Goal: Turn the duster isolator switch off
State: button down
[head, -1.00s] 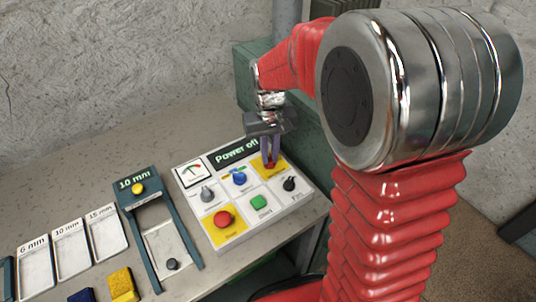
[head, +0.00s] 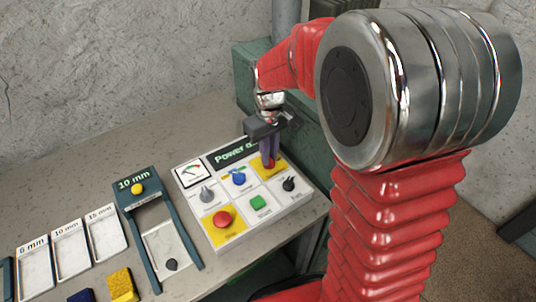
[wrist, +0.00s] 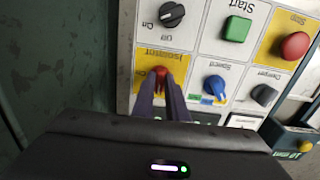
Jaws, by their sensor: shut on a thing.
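The control panel (head: 192,222) lies on the bench with several knobs and buttons. My gripper (head: 268,164) points down at its yellow square at the upper right. In the wrist view my gripper's fingers (wrist: 162,84) are shut on a small red switch knob (wrist: 161,72) on that yellow square (wrist: 146,62).
The panel also has a blue knob (head: 239,179), a grey knob (head: 207,195), a green button (head: 257,202) and a red button (head: 222,219). Left are a 10 mm frame (head: 123,198), labelled trays (head: 68,246) and a yellow block (head: 122,283). A green box (head: 250,82) stands behind.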

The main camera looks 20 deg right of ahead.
jog(key=c, duration=1.8)
grip_release()
jog(key=shift+o, duration=0.2)
notch_tip(320, 180, up, 14)
jog(key=shift+w+f, duration=0.1)
jog(key=shift+f, duration=0.05)
